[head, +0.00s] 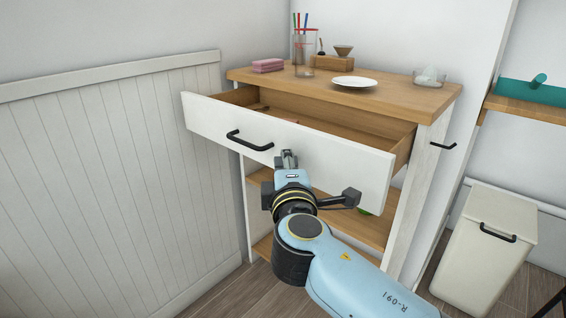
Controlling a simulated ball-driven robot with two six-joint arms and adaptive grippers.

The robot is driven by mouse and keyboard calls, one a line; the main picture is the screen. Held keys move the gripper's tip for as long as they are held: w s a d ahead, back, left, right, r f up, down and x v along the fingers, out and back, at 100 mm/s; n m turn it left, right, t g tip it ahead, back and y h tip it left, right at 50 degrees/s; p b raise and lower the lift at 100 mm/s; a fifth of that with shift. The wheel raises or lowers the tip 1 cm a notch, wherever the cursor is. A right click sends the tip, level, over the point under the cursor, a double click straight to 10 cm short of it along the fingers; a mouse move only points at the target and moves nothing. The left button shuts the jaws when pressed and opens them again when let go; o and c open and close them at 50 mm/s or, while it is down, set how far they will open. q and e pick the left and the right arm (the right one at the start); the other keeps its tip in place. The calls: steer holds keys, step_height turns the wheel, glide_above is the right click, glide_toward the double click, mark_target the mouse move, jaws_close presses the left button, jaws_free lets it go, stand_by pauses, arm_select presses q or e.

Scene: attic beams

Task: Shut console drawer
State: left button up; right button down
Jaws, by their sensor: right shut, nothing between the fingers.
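The console (436,101) has a wooden top and white sides and stands against the wall. Its drawer (338,160) is pulled well out, with a white front and a wooden inside. A black bar handle (249,141) sits on the left half of the drawer front. My right gripper (288,157) is shut and empty, close to the lower part of the drawer front, right of the handle. I cannot tell whether it touches the front. The left gripper is not in view.
On the console top are pink cloths (268,65), a glass with pens (304,52), a white plate (354,82) and a clear dish (429,77). A white bin (487,245) stands at right. Open shelves lie below the drawer. White panelling (110,180) borders the left.

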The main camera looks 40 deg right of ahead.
steer(key=d, duration=0.5)
steer(key=w+d, duration=0.1)
steer(key=d, duration=1.1)
steer(key=shift+w+d, duration=0.15)
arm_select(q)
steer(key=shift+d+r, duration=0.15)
arm_select(e)
steer(key=shift+d, duration=0.3)
steer(key=shift+w+r, duration=0.1)
